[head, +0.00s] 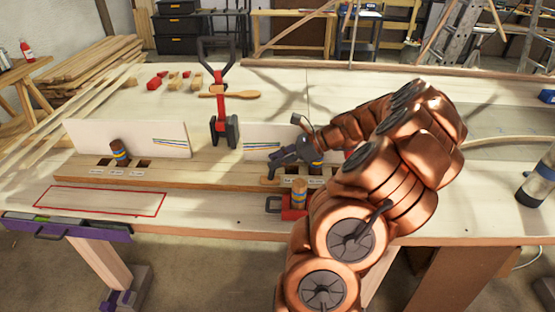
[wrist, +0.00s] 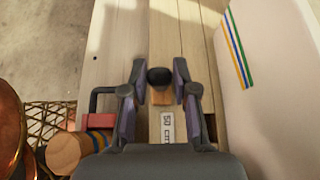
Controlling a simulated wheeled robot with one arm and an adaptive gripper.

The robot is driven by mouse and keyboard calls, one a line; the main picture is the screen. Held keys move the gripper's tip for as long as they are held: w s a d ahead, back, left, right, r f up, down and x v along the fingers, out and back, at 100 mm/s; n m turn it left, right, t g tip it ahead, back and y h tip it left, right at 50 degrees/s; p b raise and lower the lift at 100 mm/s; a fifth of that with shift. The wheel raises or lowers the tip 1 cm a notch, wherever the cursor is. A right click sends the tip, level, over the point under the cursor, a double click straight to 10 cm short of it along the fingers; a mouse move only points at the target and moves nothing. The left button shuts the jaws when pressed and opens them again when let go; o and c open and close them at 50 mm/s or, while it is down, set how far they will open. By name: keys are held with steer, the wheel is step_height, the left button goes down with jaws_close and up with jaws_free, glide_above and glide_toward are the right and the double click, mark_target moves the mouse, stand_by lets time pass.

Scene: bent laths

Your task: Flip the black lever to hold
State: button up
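A red block (head: 295,212) with a bent black lever (head: 272,204) sits at the front edge of the wooden rail, beside a striped dowel (head: 299,193). In the wrist view the black lever (wrist: 103,91) lies left of my gripper, apart from its fingers. My gripper (head: 289,159) is over the rail, pointing left. In the wrist view my gripper (wrist: 161,75) is open, its fingers either side of a small black knob (wrist: 160,77) with an orange-brown wooden piece below it. I cannot tell whether the fingers touch the knob. Any hold marking is not readable.
The rail (head: 190,178) has labelled square holes and a second dowel (head: 119,151). White boards (head: 131,138) stand behind it. A red and black clamp (head: 225,130) stands mid-table. The red-outlined area (head: 100,200) at front left is clear.

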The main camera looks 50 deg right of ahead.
steer(key=o, duration=0.4)
steer(key=v, duration=1.2)
steer(key=shift+w, duration=0.1)
stand_by(0.4)
